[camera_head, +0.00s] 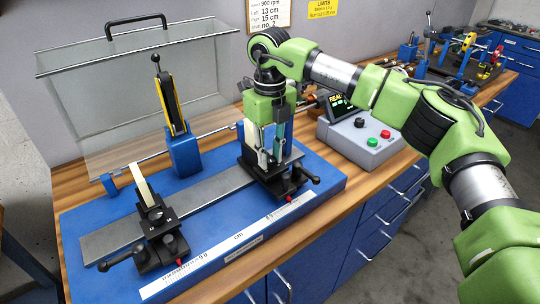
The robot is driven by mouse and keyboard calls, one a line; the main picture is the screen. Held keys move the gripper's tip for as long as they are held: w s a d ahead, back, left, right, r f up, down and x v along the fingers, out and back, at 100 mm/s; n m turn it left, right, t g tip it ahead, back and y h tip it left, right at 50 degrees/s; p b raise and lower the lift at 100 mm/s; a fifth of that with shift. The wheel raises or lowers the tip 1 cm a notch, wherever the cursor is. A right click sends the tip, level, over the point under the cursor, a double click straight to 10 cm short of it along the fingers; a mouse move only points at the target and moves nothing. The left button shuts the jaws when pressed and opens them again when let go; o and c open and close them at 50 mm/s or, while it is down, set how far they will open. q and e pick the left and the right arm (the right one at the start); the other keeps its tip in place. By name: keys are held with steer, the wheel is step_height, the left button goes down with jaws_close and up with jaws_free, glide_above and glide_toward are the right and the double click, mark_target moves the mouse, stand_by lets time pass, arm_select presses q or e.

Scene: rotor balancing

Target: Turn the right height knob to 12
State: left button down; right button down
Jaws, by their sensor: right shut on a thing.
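My right gripper (268,160) points straight down over the right support (270,185), a black carriage on the grey rail (190,208) of the blue base. Its fingers are shut at the top of this support, on what appears to be the right height knob. The gripper and arm hide the knob, so its setting cannot be read. The left support (152,228) stands at the left end of the rail, with a pale upright plate (141,183) and a black side lever (118,262). My left gripper is not in view.
A blue post with a black and yellow arm (172,110) stands behind the rail. A clear guard (140,85) rises behind it. A grey control box (362,138) with red and green buttons is to the right. A white scale strip (228,248) runs along the front.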

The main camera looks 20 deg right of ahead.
mark_target(270, 158)
steer(key=shift+m, duration=1.2)
steer(key=c, duration=1.8)
jaws_free()
step_height(270, 158, up, 12)
steer(key=shift+r, duration=0.1)
